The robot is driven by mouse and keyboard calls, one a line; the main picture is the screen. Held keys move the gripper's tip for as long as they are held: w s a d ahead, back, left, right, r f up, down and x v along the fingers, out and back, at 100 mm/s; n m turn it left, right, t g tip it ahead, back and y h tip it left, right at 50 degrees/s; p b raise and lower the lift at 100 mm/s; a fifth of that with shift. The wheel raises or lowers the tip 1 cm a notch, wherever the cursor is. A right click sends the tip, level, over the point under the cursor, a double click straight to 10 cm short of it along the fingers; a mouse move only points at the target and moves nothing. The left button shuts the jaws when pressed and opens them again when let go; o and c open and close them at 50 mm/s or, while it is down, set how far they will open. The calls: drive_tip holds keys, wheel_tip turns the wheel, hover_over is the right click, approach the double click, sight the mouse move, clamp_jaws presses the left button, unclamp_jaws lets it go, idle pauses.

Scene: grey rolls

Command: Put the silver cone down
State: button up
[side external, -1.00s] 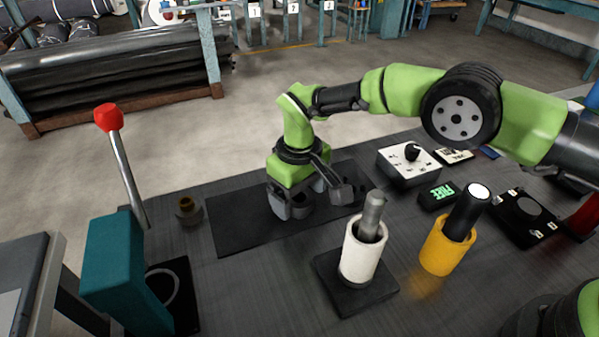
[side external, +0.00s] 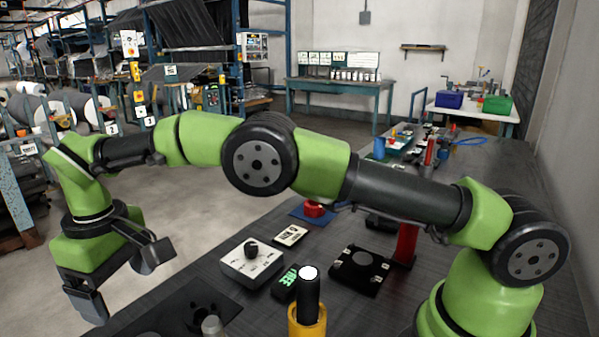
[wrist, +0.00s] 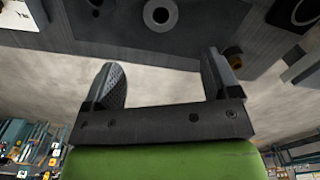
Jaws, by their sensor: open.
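My gripper (side external: 122,278) is open and empty, raised at the left of the side external view. In the wrist view its jaws (wrist: 163,85) are spread wide with only floor between them. A grey, blunt-topped piece (side external: 212,326) peeks in at the bottom edge of the side external view; it may be the silver cone, but most of it is cut off. A round pale ring (wrist: 160,14) with a dark centre shows at the top of the wrist view; I cannot tell whether the cone stands in it.
A black rod (side external: 308,295) stands in a yellow holder (side external: 297,321). Near it are a white box with a black knob (side external: 251,262), a green-lit display (side external: 285,283) and a black plate (side external: 360,270). A small brass piece (wrist: 236,61) shows in the wrist view.

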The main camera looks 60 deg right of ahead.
drive_tip(key=s+d+r+m+t+y, duration=0.1)
drive_tip(key=s+d+r+m, duration=0.15)
drive_tip(key=d+r, duration=0.5)
drive_tip(key=s+d+r+m+t+y, duration=0.15)
drive_tip(key=s+d+r, duration=0.25)
drive_tip(key=r, duration=0.6)
drive_tip(key=s+d+m+t, duration=0.2)
drive_tip(key=s+d, duration=0.2)
drive_tip(key=s, duration=0.5)
drive_tip(key=s+d+f+m+t, duration=0.1)
drive_tip(key=s+d+m+t, duration=0.1)
drive_tip(key=s, duration=0.7)
drive_tip(key=shift+s+d+f+t, duration=0.15)
drive_tip(key=shift+d+t, duration=0.2)
drive_tip(key=shift+d, duration=0.5)
